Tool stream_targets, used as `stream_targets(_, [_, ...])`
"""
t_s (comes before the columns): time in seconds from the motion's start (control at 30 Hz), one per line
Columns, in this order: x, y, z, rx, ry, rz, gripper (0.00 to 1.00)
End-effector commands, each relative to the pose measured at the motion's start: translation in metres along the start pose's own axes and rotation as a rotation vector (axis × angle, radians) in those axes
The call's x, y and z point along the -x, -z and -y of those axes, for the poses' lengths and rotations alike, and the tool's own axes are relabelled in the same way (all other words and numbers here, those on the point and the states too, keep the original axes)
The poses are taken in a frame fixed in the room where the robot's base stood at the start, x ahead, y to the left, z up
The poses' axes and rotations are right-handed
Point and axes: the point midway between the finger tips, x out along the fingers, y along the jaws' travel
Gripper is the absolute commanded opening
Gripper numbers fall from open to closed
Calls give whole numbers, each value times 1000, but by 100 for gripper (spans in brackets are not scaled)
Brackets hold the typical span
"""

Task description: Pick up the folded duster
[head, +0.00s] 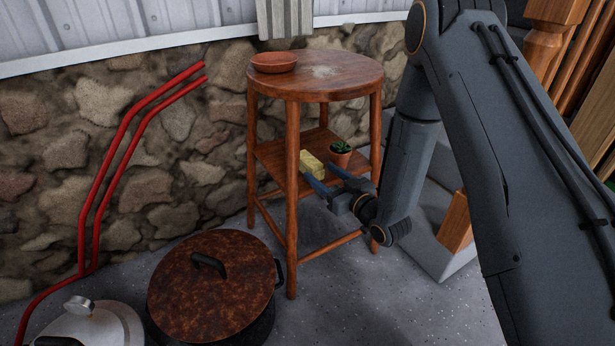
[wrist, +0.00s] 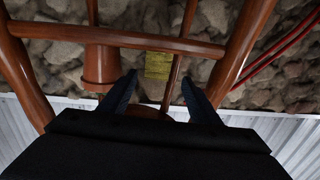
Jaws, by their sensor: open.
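The folded duster (head: 311,164) is a small yellow block-like bundle on the lower shelf (head: 270,156) of a round wooden stool. It also shows in the wrist view (wrist: 158,65), between and just beyond my fingertips. My gripper (head: 322,178) is open and empty at the front of that shelf, its two dark fingers pointing in toward the duster. In the head view the fingers overlap the duster's lower edge; I cannot tell whether they touch it. The fingers also show in the wrist view (wrist: 158,84), one on each side of the duster's line.
A small potted plant (head: 340,153) stands on the shelf close right of the duster. Stool legs (head: 292,200) flank the shelf opening. A clay dish (head: 274,62) sits on the stool top (head: 335,85). A rusty lidded pot (head: 210,280) stands on the floor in front.

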Motion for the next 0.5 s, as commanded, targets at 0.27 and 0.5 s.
stream_targets(0.27, [-16, -1, -5, 13, -10, -50, 57])
stream_targets(0.5, [-40, 2, -7, 13, -10, -50, 57])
